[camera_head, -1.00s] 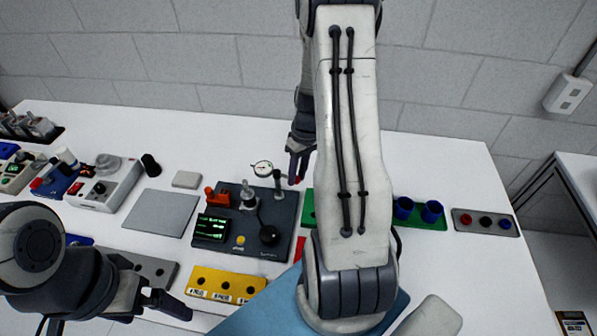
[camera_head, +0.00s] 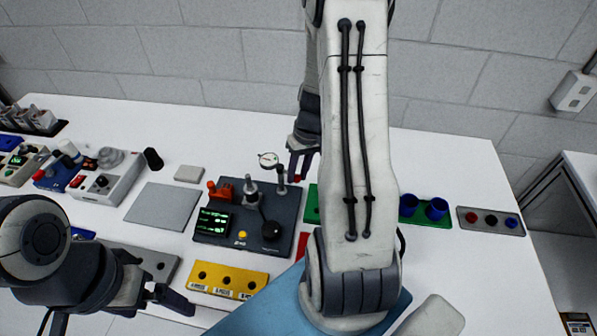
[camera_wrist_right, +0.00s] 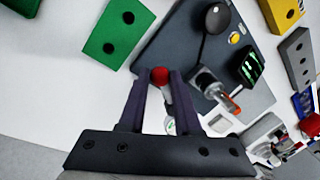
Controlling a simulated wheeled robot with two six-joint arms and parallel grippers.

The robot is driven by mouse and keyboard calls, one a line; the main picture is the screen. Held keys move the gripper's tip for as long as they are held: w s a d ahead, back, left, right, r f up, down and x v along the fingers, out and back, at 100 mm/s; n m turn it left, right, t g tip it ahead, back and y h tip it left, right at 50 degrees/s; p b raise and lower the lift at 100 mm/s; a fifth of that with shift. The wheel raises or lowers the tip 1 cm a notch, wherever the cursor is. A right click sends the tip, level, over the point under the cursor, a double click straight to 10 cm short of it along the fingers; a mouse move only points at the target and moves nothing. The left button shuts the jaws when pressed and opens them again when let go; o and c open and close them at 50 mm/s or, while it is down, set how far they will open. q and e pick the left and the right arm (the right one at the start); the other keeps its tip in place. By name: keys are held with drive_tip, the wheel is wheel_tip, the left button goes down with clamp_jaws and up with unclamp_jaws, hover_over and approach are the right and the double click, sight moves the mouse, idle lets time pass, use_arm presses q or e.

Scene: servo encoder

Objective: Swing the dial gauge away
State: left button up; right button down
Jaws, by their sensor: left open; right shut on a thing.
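The dial gauge (camera_head: 268,160), a small round white dial, stands on a post (camera_head: 281,180) at the back right of the dark encoder station (camera_head: 210,252). My right gripper (camera_head: 301,170) is just right of the post, partly hidden behind my own right arm. In the right wrist view, the right gripper's (camera_wrist_right: 159,95) dark fingers are closed around a red knob (camera_wrist_right: 159,75) on the gauge's arm; the dial is mostly hidden behind the gripper. My left gripper (camera_head: 172,298) is open and empty at the front left, near the yellow block.
The station also carries a green-lit screen (camera_head: 213,221), a red-orange clamp (camera_head: 220,191), a central shaft (camera_head: 251,189) and a black knob (camera_head: 271,230). A yellow block (camera_head: 226,292) lies in front. A grey plate (camera_head: 162,206) lies left. A green block (camera_head: 312,205) lies right.

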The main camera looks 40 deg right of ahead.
drive_tip(key=c, duration=0.6)
unclamp_jaws()
drive_tip(key=shift+w+r, duration=0.1)
drive_tip(key=shift+c, duration=0.2)
wheel_tip(320, 180, up, 10)
drive_tip(key=d+b, duration=0.1)
drive_tip(key=d, duration=0.1)
drive_tip(key=shift+s, duration=0.25)
drive_tip(key=shift+r, duration=0.1)
